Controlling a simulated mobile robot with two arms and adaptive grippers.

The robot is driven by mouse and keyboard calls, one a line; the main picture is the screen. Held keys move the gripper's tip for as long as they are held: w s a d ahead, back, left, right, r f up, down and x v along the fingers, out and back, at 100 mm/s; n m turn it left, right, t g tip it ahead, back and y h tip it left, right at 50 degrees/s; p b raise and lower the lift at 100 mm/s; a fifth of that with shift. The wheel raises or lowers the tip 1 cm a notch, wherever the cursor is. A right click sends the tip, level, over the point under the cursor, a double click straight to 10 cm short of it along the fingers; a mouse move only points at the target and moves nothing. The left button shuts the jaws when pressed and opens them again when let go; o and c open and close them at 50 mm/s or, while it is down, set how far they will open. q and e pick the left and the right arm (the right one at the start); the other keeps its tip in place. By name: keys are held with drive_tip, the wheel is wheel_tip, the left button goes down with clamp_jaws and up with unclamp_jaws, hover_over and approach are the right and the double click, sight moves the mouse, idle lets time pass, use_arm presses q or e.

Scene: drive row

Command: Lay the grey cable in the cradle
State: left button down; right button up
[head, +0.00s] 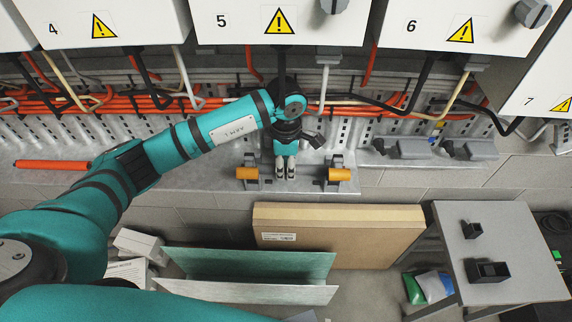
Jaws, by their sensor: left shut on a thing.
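My left gripper (286,174) points down in front of the ledge below drive unit 5, between two orange-knobbed brackets of the cradle (335,162). Its pale fingers are close together. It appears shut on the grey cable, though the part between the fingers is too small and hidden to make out. A light grey cable (324,80) hangs from the underside of unit 5, right of my wrist. Its lower run is lost among other cables. Whether the cable touches the cradle I cannot tell. My right gripper is out of view.
Orange cables (220,103) run along the tray behind, with black and beige leads hanging from the units. Grey clamps (405,148) sit right of the cradle.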

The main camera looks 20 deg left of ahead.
use_arm(q)
drive_tip(key=shift+f, duration=0.6)
drive_tip(key=c, duration=1.1)
unclamp_jaws()
drive_tip(key=shift+r, duration=0.1)
drive_tip(key=shift+o, duration=0.2)
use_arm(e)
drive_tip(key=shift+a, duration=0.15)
